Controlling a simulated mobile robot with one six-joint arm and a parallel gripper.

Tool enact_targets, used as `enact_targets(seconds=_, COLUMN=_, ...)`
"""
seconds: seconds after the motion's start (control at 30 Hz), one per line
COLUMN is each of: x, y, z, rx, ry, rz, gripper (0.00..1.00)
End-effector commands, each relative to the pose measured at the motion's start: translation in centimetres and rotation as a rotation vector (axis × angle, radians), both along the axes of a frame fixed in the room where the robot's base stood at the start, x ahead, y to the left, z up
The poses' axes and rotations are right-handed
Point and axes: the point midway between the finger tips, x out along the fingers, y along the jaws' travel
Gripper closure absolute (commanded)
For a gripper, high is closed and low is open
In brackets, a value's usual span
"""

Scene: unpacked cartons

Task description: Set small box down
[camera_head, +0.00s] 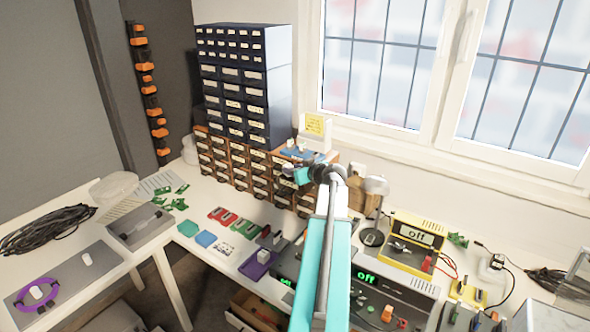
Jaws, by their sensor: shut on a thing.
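The gripper is above the workbench, just below and in front of the blue tray (297,153) on the cabinet's top. I cannot tell how far it is from the drawers.
A blue drawer tower (245,85) stands behind. A desk lamp (375,186) and a yellow power supply (415,238) are to the right. Red and green boards (232,221) and a purple tray (258,264) lie on the bench.

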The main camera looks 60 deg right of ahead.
Motion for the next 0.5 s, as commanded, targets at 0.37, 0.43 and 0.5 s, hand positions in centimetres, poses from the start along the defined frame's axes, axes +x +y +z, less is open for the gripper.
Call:
enact_targets(seconds=0.37, x=0.00, y=0.01, z=-0.05, rx=0.000, ry=0.000, rz=0.000, gripper=0.59)
enact_targets(seconds=0.43, x=0.01, y=0.01, z=-0.06, rx=0.000, ry=0.000, rz=0.000, gripper=0.59)
enact_targets(seconds=0.5, x=0.02, y=0.01, z=-0.06, rx=0.000, ry=0.000, rz=0.000, gripper=0.59)
